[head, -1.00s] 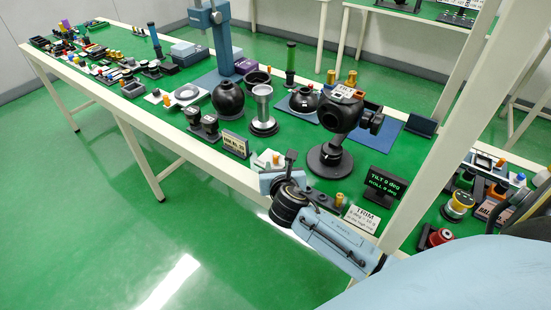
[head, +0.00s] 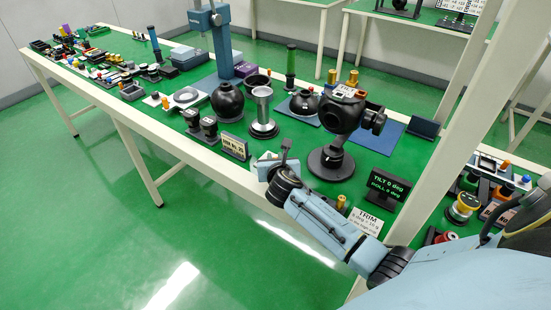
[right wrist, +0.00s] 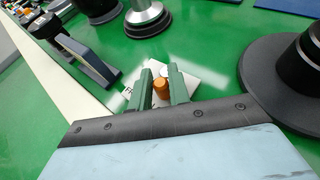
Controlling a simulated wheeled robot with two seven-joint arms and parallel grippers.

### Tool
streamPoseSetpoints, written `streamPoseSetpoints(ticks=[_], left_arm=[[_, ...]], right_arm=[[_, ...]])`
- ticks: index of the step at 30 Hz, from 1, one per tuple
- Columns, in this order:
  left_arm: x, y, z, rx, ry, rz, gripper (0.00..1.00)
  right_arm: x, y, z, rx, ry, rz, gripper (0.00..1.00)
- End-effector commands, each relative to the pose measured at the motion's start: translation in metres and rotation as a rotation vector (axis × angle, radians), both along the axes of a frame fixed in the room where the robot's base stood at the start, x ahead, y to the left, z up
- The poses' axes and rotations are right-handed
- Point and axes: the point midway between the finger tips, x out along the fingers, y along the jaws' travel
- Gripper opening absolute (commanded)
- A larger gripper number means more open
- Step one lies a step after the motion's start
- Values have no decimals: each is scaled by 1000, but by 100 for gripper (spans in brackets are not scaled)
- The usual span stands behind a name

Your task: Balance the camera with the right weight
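The camera (head: 342,110) sits on a black ball mount with a round base (head: 331,164); it looks about upright. The display (head: 388,188) reads tilt 0 deg and roll 0 deg. My right gripper (right wrist: 160,80) is over a white card (right wrist: 182,82) left of the camera base. Its two green fingers stand either side of a brass-orange weight (right wrist: 161,88); whether they touch it is unclear. In the head view my right wrist (head: 283,183) hides that weight. Another brass weight (head: 340,202) stands by the TRIM card (head: 368,222). My left gripper is out of view.
A labelled sign (head: 234,146) and small black parts (head: 208,128) stand left of my gripper. A silver cylinder (head: 263,112) and a black ball (head: 228,100) are behind. A pale post (head: 470,110) rises at the right. The far left table end is crowded with small parts.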

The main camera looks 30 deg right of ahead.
Motion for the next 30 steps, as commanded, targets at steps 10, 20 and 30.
streamPoseSetpoints(ticks=[10, 20, 30], left_arm=[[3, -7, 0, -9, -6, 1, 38], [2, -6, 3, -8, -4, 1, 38], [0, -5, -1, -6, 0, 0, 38]], right_arm=[[0, 0, 0, 1, 1, -7, 0], [4, 3, 0, 2, 4, -135, 0], [13, 10, 0, 1, 2, -436, 0]])
